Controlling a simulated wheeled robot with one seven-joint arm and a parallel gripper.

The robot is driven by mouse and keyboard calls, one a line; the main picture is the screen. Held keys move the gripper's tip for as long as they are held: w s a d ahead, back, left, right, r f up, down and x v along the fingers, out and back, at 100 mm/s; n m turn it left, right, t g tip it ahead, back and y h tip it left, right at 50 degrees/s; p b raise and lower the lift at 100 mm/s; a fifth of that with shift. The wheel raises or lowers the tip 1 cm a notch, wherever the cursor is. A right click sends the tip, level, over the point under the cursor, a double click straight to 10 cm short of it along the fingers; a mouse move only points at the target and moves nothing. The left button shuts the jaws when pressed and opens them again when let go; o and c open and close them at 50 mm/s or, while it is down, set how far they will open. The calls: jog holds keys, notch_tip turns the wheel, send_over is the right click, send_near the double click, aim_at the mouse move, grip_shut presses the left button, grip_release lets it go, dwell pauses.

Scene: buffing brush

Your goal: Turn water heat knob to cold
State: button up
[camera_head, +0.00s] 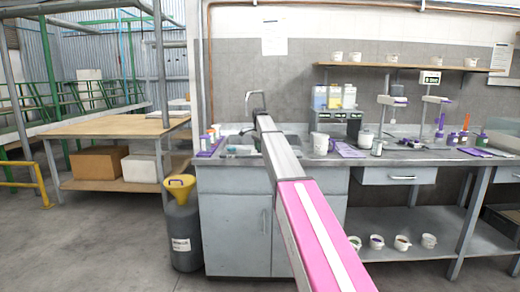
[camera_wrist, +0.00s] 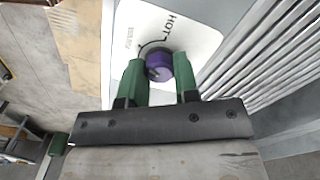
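In the wrist view, the purple water heat knob (camera_wrist: 159,66) sits on a white panel (camera_wrist: 190,38). The panel has the word HOT and a curved black line beside the knob. My gripper (camera_wrist: 160,62) has two green fingers, partly apart, with the knob's face showing between their tips. The right finger overlaps part of the knob in the picture. I cannot tell whether either finger touches it. In the head view my arm reaches toward the sink (camera_head: 240,150), and my gripper and the knob cannot be made out there.
The counter on the right holds a white tub (camera_head: 320,143) and several bottles and tools. A grey container with a yellow funnel (camera_head: 181,187) stands left of the sink cabinet. Ridged grey metal (camera_wrist: 262,50) lies right of the panel in the wrist view.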

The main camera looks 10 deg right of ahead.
jog(key=shift+n, duration=0.3)
jog(key=n, duration=0.5)
jog(key=shift+n, duration=0.4)
jog(key=n, duration=0.5)
jog(key=shift+n, duration=0.4)
jog(key=o, duration=0.9)
jog(key=shift+r, duration=0.1)
notch_tip(320, 180, up, 11)
jog(key=shift+f, duration=0.2)
